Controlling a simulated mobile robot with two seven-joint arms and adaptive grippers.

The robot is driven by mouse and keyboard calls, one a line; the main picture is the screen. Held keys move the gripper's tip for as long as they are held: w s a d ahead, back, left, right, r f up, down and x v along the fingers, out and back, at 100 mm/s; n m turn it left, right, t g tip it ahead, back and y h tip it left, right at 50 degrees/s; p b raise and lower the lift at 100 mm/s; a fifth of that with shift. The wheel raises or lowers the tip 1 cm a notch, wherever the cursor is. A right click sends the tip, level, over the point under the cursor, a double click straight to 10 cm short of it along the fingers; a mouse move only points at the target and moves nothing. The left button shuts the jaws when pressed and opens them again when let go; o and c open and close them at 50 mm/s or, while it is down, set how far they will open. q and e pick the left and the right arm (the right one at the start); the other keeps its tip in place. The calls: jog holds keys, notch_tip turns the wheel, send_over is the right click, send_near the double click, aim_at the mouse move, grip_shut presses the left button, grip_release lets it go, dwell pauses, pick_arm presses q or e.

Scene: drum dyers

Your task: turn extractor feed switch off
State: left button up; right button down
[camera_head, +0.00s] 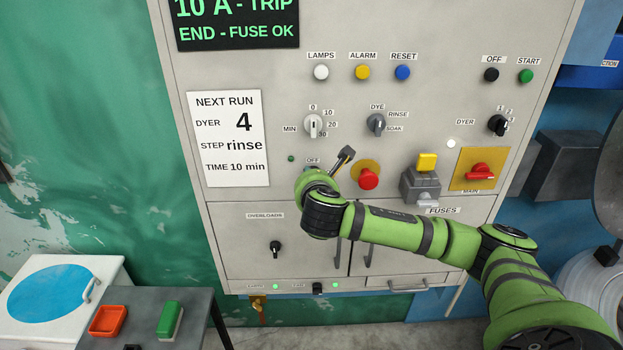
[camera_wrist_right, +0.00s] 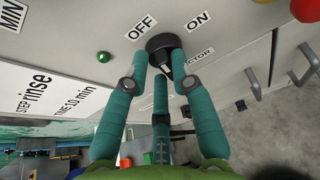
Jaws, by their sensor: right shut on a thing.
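The extractor feed switch (camera_wrist_right: 163,42) is a round black knob on the panel, with OFF and ON labels beside it and a partly covered label ending in "CTOR". My right gripper (camera_wrist_right: 166,64) has its teal fingers shut on this switch in the right wrist view. The fingers cover the front of the knob, so I cannot tell which label it points to. In the head view my right arm (camera_head: 395,228) reaches in from the right and hides the switch; only the OFF label (camera_head: 312,160) shows above the wrist. My left gripper is not in view.
The control panel (camera_head: 330,90) carries several other knobs and buttons. A red button (camera_head: 368,178) and a grey box with a yellow top (camera_head: 427,162) stick out right of my wrist. Below are door handles (camera_head: 357,222). A table with a red tray (camera_head: 108,321) stands lower left.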

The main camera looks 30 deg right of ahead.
jog(key=shift+s+a+f+n+g+h, duration=0.15)
jog(key=shift+f+n+g+h, duration=0.25)
jog(key=shift+f+n, duration=0.25)
dwell(1.7)
dwell(0.3)
jog(key=c, duration=1.1)
grip_release()
jog(key=shift+c, duration=0.2)
jog(key=shift+r, duration=0.2)
jog(key=v, duration=1.1)
jog(key=shift+s+r, duration=0.25)
jog(key=shift+s, duration=0.05)
jog(key=shift+a, duration=0.1)
